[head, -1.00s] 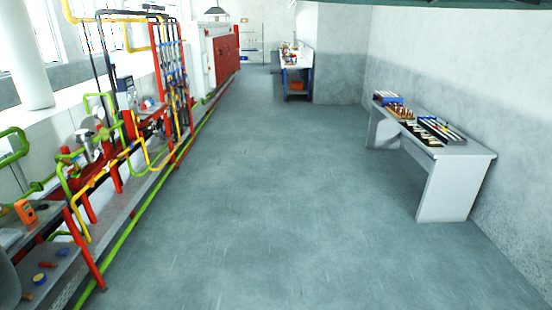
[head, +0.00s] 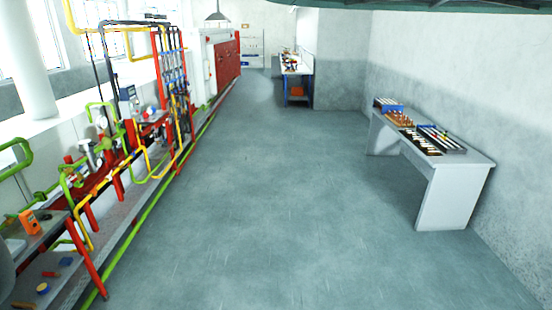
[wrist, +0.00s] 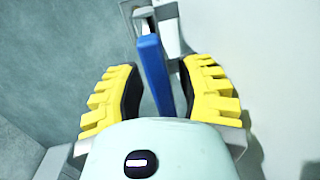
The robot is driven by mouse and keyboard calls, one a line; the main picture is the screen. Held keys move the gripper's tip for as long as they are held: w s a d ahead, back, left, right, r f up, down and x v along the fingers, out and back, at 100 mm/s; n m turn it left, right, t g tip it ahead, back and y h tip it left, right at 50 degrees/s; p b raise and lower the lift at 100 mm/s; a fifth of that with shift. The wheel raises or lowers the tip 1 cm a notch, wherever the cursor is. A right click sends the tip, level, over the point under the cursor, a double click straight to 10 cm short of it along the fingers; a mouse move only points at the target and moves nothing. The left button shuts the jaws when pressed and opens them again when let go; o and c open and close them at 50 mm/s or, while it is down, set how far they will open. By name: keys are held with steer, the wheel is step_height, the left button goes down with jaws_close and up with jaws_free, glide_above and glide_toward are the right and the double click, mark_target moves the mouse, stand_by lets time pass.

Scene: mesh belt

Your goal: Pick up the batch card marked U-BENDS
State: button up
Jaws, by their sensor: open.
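No batch card marked U-BENDS can be made out in either view. My gripper (wrist: 160,72) shows in the wrist view with its two yellow ridged fingers apart. A blue bar (wrist: 154,75) appears between the fingers; I cannot tell what it belongs to or how far off it is, and neither finger is seen closed on it. My gripper does not show in the head view.
A grey table (head: 450,205) with racks of small parts (head: 425,138) stands by the right wall. Coloured pipework (head: 150,150) and low shelves line the left. A blue-legged bench (head: 297,67) stands further back. The floor (head: 270,200) between is clear.

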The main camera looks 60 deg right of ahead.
steer(key=shift+w+f, duration=0.1)
steer(key=shift+f, duration=0.15)
steer(key=shift+o, duration=0.4)
steer(key=shift+f+b, duration=0.25)
steer(key=shift+b, duration=0.25)
stand_by(0.6)
jaws_close()
stand_by(0.4)
